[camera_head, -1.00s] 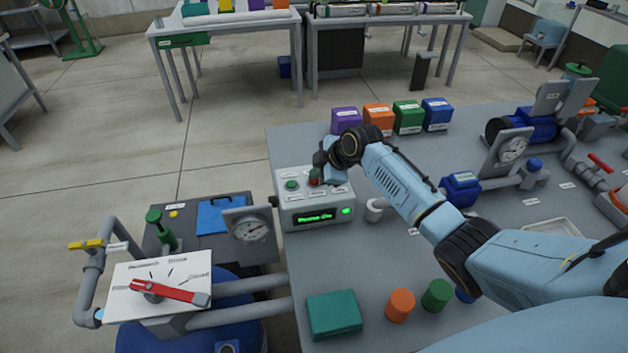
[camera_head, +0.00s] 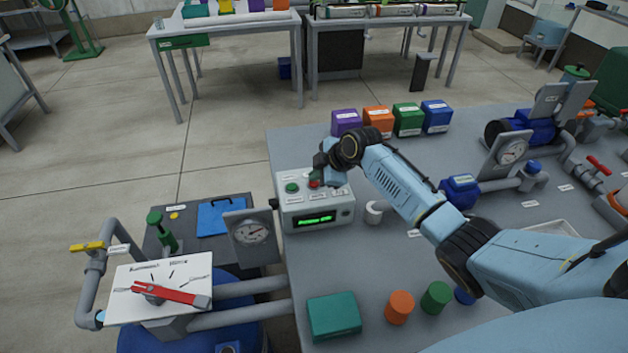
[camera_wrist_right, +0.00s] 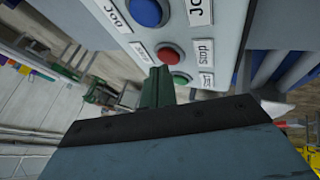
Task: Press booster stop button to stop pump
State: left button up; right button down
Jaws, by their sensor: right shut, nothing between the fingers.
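The grey control box (camera_head: 333,219) stands on the table's left part, with a lit green display (camera_head: 314,219). A red button (camera_head: 313,183) and a green button (camera_head: 292,188) are on its top. In the right wrist view the red button (camera_wrist_right: 168,54) has a "stop"-like label beside it, with a green button (camera_wrist_right: 181,79) and a blue button (camera_wrist_right: 147,12) on either side. My right gripper (camera_head: 318,176) is shut and empty, just above the red button. Its fingertips (camera_wrist_right: 158,75) look a little apart from the button. My left gripper is out of view.
Several coloured boxes (camera_head: 378,120) stand behind the control box. A valve lever panel (camera_head: 190,271) and a gauge (camera_head: 251,231) are at left. Pipes with a second gauge (camera_head: 512,151) run at right.

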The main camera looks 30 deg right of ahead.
aim_at(316, 184)
jog(key=shift+r, duration=0.3)
notch_tip(316, 184, up, 5)
jog(key=p, duration=0.5)
jog(key=shift+r, duration=0.1)
dwell(0.7)
